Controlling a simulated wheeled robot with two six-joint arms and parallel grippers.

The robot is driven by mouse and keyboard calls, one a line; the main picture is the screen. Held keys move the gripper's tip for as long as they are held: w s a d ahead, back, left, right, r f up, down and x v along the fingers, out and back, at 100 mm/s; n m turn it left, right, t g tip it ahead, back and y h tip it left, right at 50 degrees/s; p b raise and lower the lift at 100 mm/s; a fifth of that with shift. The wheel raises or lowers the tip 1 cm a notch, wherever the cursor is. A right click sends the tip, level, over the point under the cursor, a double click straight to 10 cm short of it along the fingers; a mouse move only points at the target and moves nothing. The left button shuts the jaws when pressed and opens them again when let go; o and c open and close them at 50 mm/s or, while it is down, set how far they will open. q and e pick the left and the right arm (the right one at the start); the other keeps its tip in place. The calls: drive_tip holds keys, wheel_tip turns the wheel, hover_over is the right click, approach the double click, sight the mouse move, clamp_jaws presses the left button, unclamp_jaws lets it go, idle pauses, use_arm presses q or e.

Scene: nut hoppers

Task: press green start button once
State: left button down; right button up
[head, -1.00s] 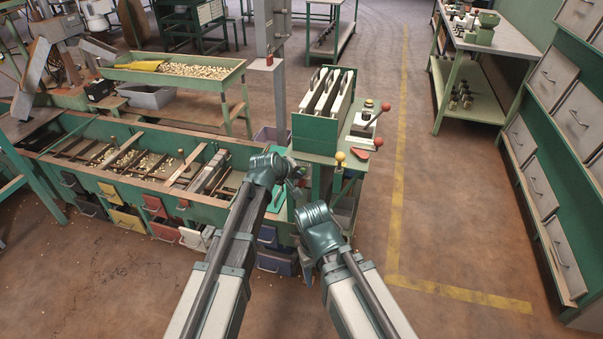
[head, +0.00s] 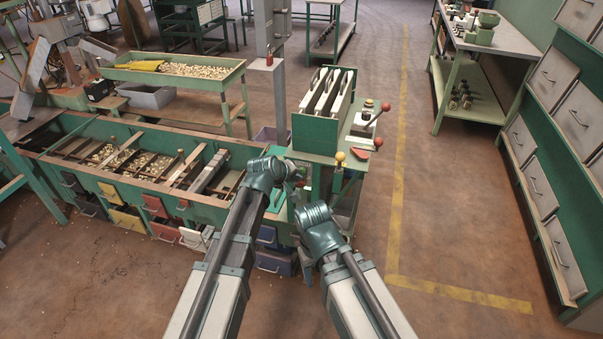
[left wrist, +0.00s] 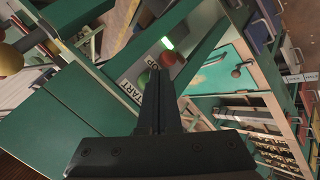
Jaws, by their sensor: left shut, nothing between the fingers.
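The green start button (left wrist: 144,78) shows in the left wrist view on the green machine panel, beside the START label (left wrist: 127,90). A red button (left wrist: 169,58) sits beside it near a second, partly hidden label. My left gripper (left wrist: 158,74) is shut and empty, its tips right at the green button's edge in the picture; I cannot tell whether they touch it. In the head view my left gripper (head: 294,178) is at the front of the machine stand (head: 315,133). My right arm's wrist is beside it, and its fingers are hidden.
A green lamp (left wrist: 167,43) is lit near the buttons. The stand carries a yellow-knobbed lever (head: 340,156) and a red-knobbed lever (head: 385,107). The hopper bench (head: 100,180) with coloured drawers is at left. Open floor lies right of the stand.

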use_arm(q)
drive_tip(key=shift+s, duration=0.1)
drive_tip(key=s, duration=0.1)
drive_tip(key=s+a, duration=0.1)
drive_tip(key=s, duration=0.2)
drive_tip(key=shift+s+a, duration=0.3)
drive_tip(key=shift+s, duration=0.05)
idle(0.3)
drive_tip(key=shift+s, duration=0.1)
idle(0.5)
drive_tip(key=s+a+f+m+g+y, duration=0.1)
drive_tip(key=s+f+m+g+y, duration=0.15)
drive_tip(key=s, duration=0.55)
drive_tip(key=s+a+f+m+g+y, duration=0.1)
drive_tip(key=s+a+f+m+g, duration=0.2)
drive_tip(key=s, duration=0.5)
drive_tip(key=s+f+m+g+y, duration=0.1)
drive_tip(key=s+m+g+y, duration=0.1)
drive_tip(key=s+m, duration=0.35)
drive_tip(key=s+r+p, duration=0.3)
drive_tip(key=r+p, duration=1)
drive_tip(key=r, duration=0.1)
drive_tip(key=shift+s+a+n+p, duration=0.15)
drive_tip(key=shift+a+n+p, duration=0.25)
